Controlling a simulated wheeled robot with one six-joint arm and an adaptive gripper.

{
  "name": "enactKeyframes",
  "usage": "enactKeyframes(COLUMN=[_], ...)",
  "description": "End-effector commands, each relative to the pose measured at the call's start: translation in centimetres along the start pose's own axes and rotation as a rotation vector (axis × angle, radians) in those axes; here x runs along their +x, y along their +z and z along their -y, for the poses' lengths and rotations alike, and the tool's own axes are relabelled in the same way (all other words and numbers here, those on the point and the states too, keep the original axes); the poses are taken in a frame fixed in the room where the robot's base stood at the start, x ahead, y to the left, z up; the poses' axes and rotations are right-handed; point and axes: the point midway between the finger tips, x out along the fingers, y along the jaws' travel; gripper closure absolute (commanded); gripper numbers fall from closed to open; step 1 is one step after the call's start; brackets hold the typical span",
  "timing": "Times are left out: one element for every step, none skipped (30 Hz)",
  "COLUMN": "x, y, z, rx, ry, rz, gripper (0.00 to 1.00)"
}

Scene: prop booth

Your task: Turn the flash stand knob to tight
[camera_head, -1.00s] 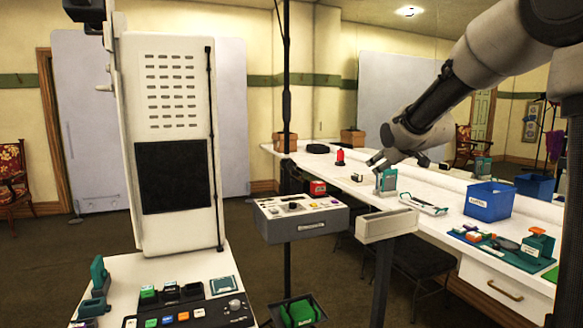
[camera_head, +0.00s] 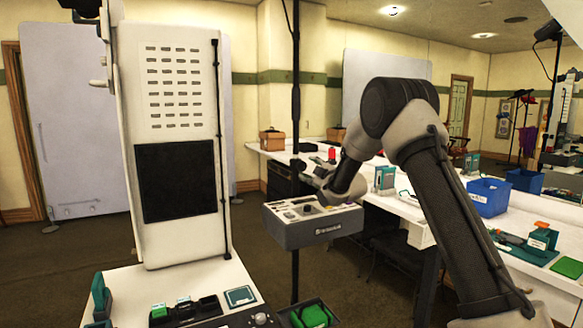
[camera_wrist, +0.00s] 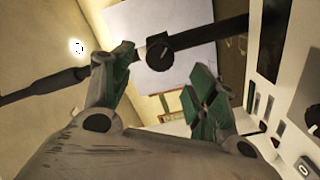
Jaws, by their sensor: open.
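The flash stand shows in the head view as a thin black upright pole (camera_head: 295,75) beside a grey control box. In the wrist view the black pole (camera_wrist: 215,33) runs across the upper part of the picture. On it is a round black knob (camera_wrist: 158,54) with a pale pointer line. My gripper (camera_wrist: 157,68) is open, with a green-padded finger on each side of the knob in the picture. The knob looks beyond the fingertips; I cannot tell the gap. In the head view my gripper (camera_head: 312,178) is small and partly hidden, close to the pole above the control box.
The grey control box (camera_head: 310,228) sits just below my gripper. A white panel stand (camera_head: 175,235) and console are at left. The long white counter (camera_head: 400,204) at right holds a blue bin (camera_head: 487,199) and small props.

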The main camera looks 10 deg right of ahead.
Motion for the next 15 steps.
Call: enactKeyframes(x=[0.6, 0.9, 1.6, 2.1, 2.7, 3.4, 3.9, 4.4, 5.0, 5.5, 5.8, 6.3, 6.6, 6.8, 7.0], y=[0.0, 0.0, 0.0, 0.0, -0.1, 0.0, 0.0, -0.1, -0.1, 0.0, -0.1, -0.1, 0.0, 0.0, -0.1], z=[0.0, 0.0, 0.0, 0.1, 0.0, 0.1, 0.1, 0.0, 0.1, 0.1, 0.0, 0.0, 0.0, 0.1, 0.0], rx=[-0.001, -0.001, -0.001, 0.0, -0.001, -0.001, -0.001, -0.001, -0.001, 0.0, 0.0, 0.0, 0.0, 0.001, 0.001], ry=[0.001, 0.002, 0.001, 0.0, 0.001, 0.0, 0.0, 0.001, 0.0, -0.001, 0.001, 0.0, 0.0, -0.001, 0.0], rz=[-0.002, -0.002, -0.001, -0.001, -0.002, -0.001, -0.001, -0.002, -0.001, -0.001, -0.002, -0.001, 0.0, 0.0, 0.0], gripper=[0.42, 0.42, 0.42, 0.42, 0.42, 0.42, 0.42, 0.42, 0.42, 0.42, 0.42, 0.42, 0.42, 0.42, 0.42])
